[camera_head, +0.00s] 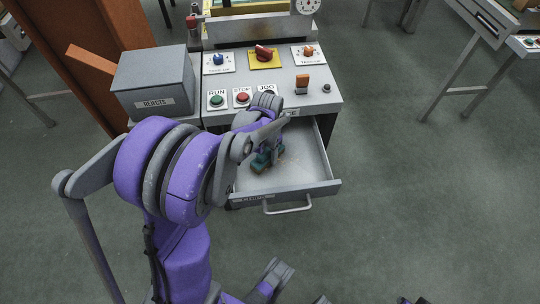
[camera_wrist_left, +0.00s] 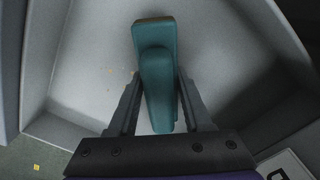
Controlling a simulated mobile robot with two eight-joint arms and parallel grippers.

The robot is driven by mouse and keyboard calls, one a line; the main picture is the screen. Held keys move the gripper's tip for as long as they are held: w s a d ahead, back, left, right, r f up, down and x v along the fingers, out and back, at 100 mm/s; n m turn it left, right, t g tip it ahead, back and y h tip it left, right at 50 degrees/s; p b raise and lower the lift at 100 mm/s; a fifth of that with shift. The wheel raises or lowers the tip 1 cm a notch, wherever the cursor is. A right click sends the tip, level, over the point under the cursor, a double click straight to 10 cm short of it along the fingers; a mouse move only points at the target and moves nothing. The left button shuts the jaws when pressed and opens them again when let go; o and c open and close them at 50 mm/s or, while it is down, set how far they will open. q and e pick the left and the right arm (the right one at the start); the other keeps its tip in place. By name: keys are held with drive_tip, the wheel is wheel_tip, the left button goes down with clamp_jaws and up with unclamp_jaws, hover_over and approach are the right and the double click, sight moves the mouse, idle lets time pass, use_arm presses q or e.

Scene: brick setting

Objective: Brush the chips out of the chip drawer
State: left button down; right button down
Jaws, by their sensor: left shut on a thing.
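The chip drawer (camera_head: 305,168) is pulled open below the control panel, its handle (camera_head: 288,207) toward me. My left gripper (camera_head: 267,147) reaches into the left part of the drawer. It is shut on a teal brush (camera_head: 262,161). In the left wrist view, the brush (camera_wrist_left: 156,75) stands between the two fingers (camera_wrist_left: 157,92), above the grey drawer floor (camera_wrist_left: 95,45). A few tiny yellow chips (camera_wrist_left: 109,71) lie on that floor, left of the brush. I cannot tell whether the brush touches the floor.
A grey REJECTS box (camera_head: 153,82) stands left of the panel (camera_head: 325,102), which carries buttons and knobs. A small yellow speck (camera_wrist_left: 37,167) lies on the green ground outside the drawer. The ground right of the drawer is clear. Another table (camera_head: 490,30) stands at the upper right.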

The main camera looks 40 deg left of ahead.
sight(265, 164)
use_arm(q)
drive_tip(key=shift+s+a+f, duration=0.1)
drive_tip(key=shift+s+a, duration=0.2)
drive_tip(key=shift+s, duration=0.25)
drive_tip(key=shift+s+d, duration=1.1)
drive_tip(key=shift+d, duration=0.15)
drive_tip(key=shift+s+d, duration=1.2)
drive_tip(key=shift+d, duration=0.2)
drive_tip(key=shift+s+d+p, duration=0.5)
drive_tip(key=shift+s+d, duration=0.6)
drive_tip(key=shift+d, duration=0.25)
drive_tip(key=shift+r+p, duration=2.35)
drive_tip(key=shift+r, duration=0.7)
drive_tip(key=shift+r, duration=0.1)
wheel_tip(265, 164, up, 3)
drive_tip(key=shift+f+p, duration=0.1)
drive_tip(key=shift+p, duration=1.15)
